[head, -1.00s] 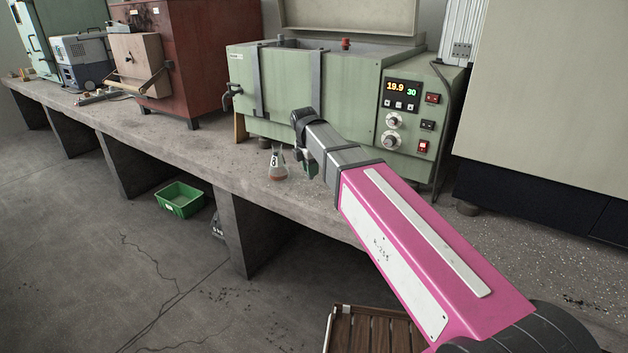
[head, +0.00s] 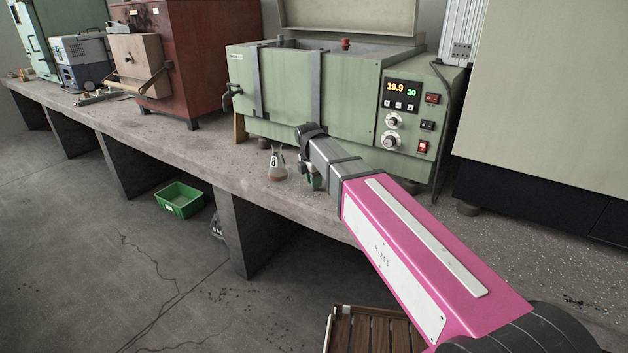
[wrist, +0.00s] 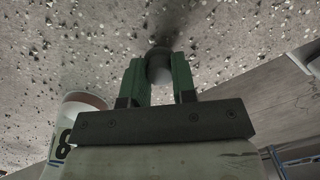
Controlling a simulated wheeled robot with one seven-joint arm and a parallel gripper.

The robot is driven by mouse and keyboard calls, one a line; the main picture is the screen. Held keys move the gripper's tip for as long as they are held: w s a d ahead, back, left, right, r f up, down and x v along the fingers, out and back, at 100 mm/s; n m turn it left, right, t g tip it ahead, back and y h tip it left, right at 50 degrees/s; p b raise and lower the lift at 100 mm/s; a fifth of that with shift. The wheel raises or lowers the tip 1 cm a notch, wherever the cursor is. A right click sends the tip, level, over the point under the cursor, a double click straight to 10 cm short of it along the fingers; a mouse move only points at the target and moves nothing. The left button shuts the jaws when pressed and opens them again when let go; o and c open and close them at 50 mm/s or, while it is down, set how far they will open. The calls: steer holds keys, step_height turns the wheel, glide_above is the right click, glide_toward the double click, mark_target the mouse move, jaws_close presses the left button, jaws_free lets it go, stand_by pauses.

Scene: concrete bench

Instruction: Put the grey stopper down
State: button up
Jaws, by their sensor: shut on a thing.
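The grey stopper (wrist: 159,68) sits between the two green fingers of my gripper (wrist: 158,78), which is shut on it. In the wrist view, the stopper is close over the speckled bench top, with a dark shadow right by its end. I cannot tell whether it touches the bench. In the head view my gripper (head: 314,182) is low over the bench (head: 200,160), just right of the flask, in front of the green bath. The stopper is hidden there by my wrist and fingers.
A conical flask (head: 277,172) with reddish-brown liquid stands close left of my gripper; it also shows in the wrist view (wrist: 82,101). The green bath (head: 290,95) stands behind. The bench's front edge is near. Bench left of the flask is clear.

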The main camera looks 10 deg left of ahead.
steer(key=o, duration=0.9)
steer(key=r, duration=0.8)
steer(key=s+a+r, duration=0.1)
steer(key=r, duration=0.3)
steer(key=shift+r, duration=0.1)
